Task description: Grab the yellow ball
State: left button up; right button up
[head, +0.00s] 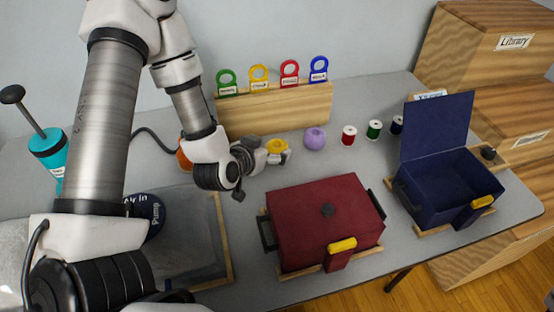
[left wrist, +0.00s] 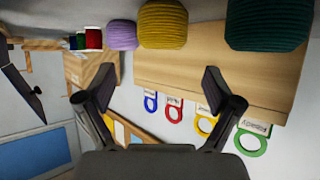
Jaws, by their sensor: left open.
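The yellow ball (head: 277,146), a yarn-like ball, sits on the table in front of the wooden tag rack, partly hidden by my left gripper in the head view. It also shows at the top of the upside-down left wrist view (left wrist: 163,25), between a purple ball (left wrist: 122,35) and a dark green ball (left wrist: 253,25). My left gripper (head: 268,155) is open and empty, close to the yellow ball. In the wrist view its fingers (left wrist: 160,82) are spread, with the ball beyond them. Contact cannot be told. My right gripper is not in view.
The purple ball (head: 315,138) and several thread spools (head: 349,136) stand right of the yellow ball. An orange ball (head: 184,157) is partly behind my arm. The rack (head: 275,108) stands behind. A closed red box (head: 322,215) and an open blue box (head: 447,185) are nearer.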

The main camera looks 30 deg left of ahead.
aim_at(277, 145)
pick_arm(q)
jog(key=shift+w+f+b, duration=0.3)
jog(key=shift+w+f, duration=0.2)
jog(key=shift+w, duration=0.05)
jog(key=x, duration=0.4)
jog(key=shift+w+a+f, duration=0.1)
jog(key=shift+w+f, duration=0.15)
jog(key=shift+f, duration=0.1)
jog(key=shift+s, duration=0.1)
jog(key=c, duration=1.2)
